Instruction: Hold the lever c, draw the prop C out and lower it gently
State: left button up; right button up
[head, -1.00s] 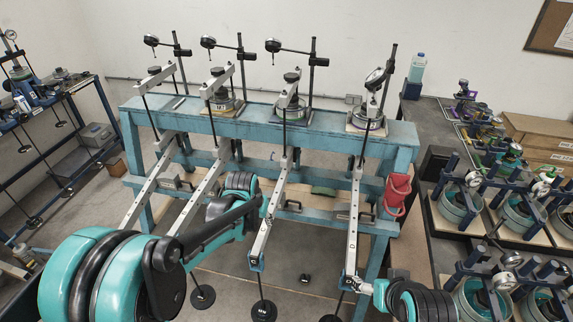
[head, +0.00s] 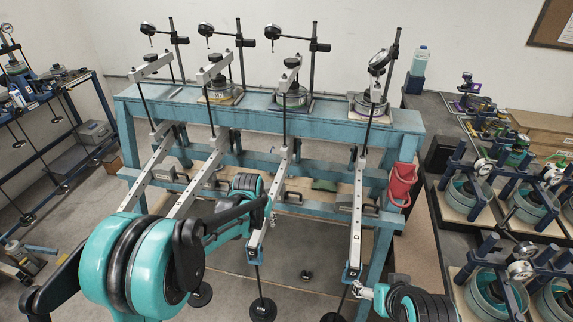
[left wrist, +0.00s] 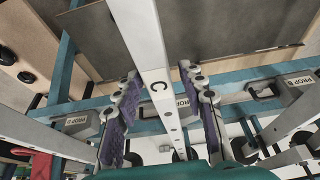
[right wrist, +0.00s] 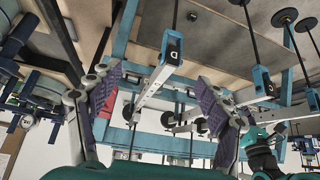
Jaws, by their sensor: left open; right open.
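Lever c (head: 280,172) is a pale bar sloping from the blue bench toward me. In the left wrist view lever c (left wrist: 154,62), marked C, passes between the two purple-padded fingers of my open left gripper (left wrist: 162,118), with gaps showing on both sides. Prop C (left wrist: 183,103) is a grey block behind the lever, partly hidden by it and by a finger. In the head view my left gripper (head: 269,210) is beside the lever's lower part. My right gripper (right wrist: 160,100) is open and empty, with lever D (right wrist: 158,80) seen beyond its fingers.
Prop D (left wrist: 76,122) and prop B (left wrist: 298,86) sit on the blue rail to either side. Dark weights hang on rods below the levers. A red bin (head: 402,184) hangs at the bench's right end. A dark table (head: 440,235) with instruments stands at the right.

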jog(key=shift+w+r, duration=0.1)
jog(key=c, duration=0.7)
jog(key=shift+m, duration=0.9)
jog(key=w+r, duration=0.1)
jog(key=w, duration=0.1)
jog(key=w+a+r, duration=0.1)
jog(key=w+r, duration=0.1)
jog(key=shift+w+r, duration=0.1)
jog(key=c, duration=0.4)
jog(key=w+a+r+m+g, duration=0.1)
jog(key=w+a+r+m, duration=0.15)
jog(key=w, duration=0.55)
jog(key=m+g, duration=0.2)
jog(key=m, duration=1.3)
send_over(294, 193)
jog(key=s, duration=0.3)
notch_tip(294, 193, down, 14)
jog(key=shift+h, duration=0.3)
jog(key=x, duration=1)
jog(key=shift+s+a+f, duration=0.1)
jog(key=shift+a, duration=0.15)
